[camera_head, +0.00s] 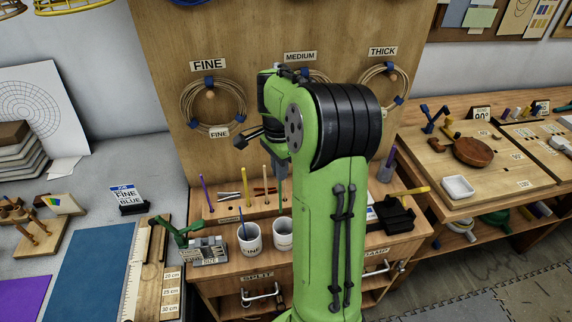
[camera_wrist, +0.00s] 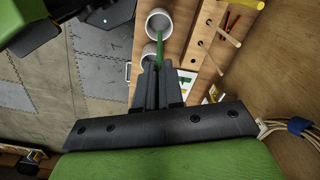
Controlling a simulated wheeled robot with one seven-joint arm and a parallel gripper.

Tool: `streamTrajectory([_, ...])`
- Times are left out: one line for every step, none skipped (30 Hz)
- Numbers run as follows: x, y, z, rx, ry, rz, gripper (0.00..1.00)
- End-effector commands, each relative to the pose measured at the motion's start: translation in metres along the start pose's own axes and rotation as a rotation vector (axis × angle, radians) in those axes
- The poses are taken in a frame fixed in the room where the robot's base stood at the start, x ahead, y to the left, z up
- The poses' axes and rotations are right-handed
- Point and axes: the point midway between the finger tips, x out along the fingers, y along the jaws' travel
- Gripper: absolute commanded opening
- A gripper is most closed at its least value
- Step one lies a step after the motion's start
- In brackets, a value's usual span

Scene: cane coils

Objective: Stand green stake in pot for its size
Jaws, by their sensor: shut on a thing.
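My gripper (camera_wrist: 158,68) is shut on the green stake (camera_wrist: 160,48), which shows as a thin green strip between the fingertips in the wrist view. In the head view the stake (camera_head: 285,191) hangs about upright below my gripper (camera_head: 282,170), above the right pot. Two white pots stand side by side on the wooden bench: the left pot (camera_head: 249,240) has a blue stake (camera_head: 241,216) in it, and the right pot (camera_head: 283,236) looks empty. In the wrist view one pot (camera_wrist: 159,20) is in clear sight; the other (camera_wrist: 149,55) is partly hidden by my fingers.
A wooden rack holds a purple stake (camera_head: 206,194) and pale stakes (camera_head: 247,186). Cane coils (camera_head: 213,105) hang on the board behind, labelled FINE, MEDIUM and THICK. A green-handled tool (camera_head: 180,232) stands left of the pots. My arm hides part of the bench to the right.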

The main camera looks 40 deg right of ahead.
Motion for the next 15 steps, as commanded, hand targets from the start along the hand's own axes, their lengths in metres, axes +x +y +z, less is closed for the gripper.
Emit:
streamTrajectory([0.001,0.000,0.000,0.000,0.000,0.000,0.00])
streamTrajectory([0.001,0.000,0.000,0.000,0.000,0.000,0.00])
streamTrajectory([0.001,0.000,0.000,0.001,0.000,0.000,0.00])
streamTrajectory([0.001,0.000,0.000,0.001,0.000,0.000,0.00])
streamTrajectory([0.001,0.000,0.000,0.001,0.000,0.000,0.00])
streamTrajectory([0.001,0.000,0.000,0.001,0.000,0.000,0.00])
streamTrajectory([0.002,0.000,0.000,0.001,0.000,0.000,0.00])
streamTrajectory([0.002,0.000,0.000,0.000,0.000,0.000,0.00])
streamTrajectory([0.004,0.000,0.000,0.001,-0.001,0.000,0.00])
streamTrajectory([0.005,0.000,0.000,0.001,-0.001,0.000,0.00])
streamTrajectory([0.007,0.000,0.000,0.001,-0.001,0.000,0.00])
streamTrajectory([0.010,0.000,0.000,0.001,-0.001,0.000,0.00])
streamTrajectory([0.013,0.000,0.000,0.001,-0.001,0.000,0.00])
streamTrajectory([0.015,0.000,0.000,0.001,-0.001,0.000,0.00])
streamTrajectory([0.019,0.000,0.000,0.001,-0.001,0.000,0.00])
